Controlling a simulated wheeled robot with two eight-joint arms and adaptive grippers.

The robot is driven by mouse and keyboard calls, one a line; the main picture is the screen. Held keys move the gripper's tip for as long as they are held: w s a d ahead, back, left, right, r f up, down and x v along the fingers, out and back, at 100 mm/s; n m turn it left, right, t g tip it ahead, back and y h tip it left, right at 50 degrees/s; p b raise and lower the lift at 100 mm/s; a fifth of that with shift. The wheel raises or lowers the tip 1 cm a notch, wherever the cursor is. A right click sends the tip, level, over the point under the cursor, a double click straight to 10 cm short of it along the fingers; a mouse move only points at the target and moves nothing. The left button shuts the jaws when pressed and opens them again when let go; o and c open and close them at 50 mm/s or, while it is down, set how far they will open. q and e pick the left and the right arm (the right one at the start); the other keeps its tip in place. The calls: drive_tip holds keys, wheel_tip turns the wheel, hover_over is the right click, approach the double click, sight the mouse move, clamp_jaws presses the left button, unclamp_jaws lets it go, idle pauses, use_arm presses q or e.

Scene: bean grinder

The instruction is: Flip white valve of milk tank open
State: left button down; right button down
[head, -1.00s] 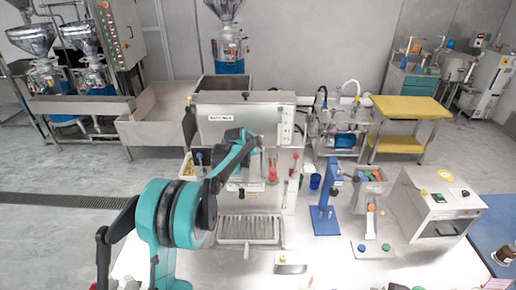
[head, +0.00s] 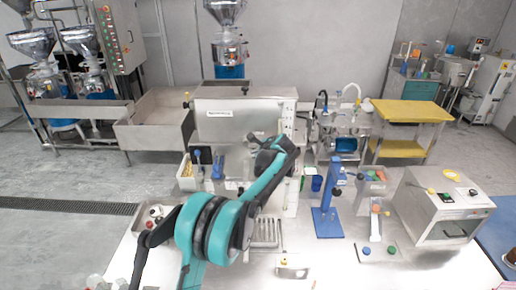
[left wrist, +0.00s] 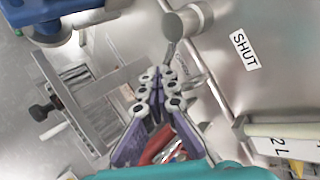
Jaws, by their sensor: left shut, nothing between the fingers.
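The milk tank (head: 245,115) is a steel box with a printed label on its front, at the middle of the head view. In the left wrist view, its steel wall (left wrist: 285,85) carries a SHUT label (left wrist: 245,50). A pale grey-white round valve part (left wrist: 188,20) stands out near the top of that view, just above my fingertips. I cannot tell whether they touch. My left gripper (left wrist: 168,78) is shut and empty, its fingertips close together. In the head view, my arm covers the tank's lower right front and hides the valve. My right gripper is not in view.
A blue stand (head: 325,205) is right of my arm. A steel machine (head: 440,205) stands further right. A drip tray (head: 267,232) lies below the tank, and a white bin (head: 187,178) is left of it.

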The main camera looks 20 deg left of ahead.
use_arm(q)
drive_tip(key=shift+s+a+f+m+y+b, duration=0.1)
drive_tip(key=shift+a+f+m+y+b, duration=0.3)
drive_tip(key=shift+y, duration=0.4)
drive_tip(key=shift+r, duration=0.3)
drive_tip(key=shift+r+p, duration=0.4)
drive_tip(key=shift+r, duration=0.25)
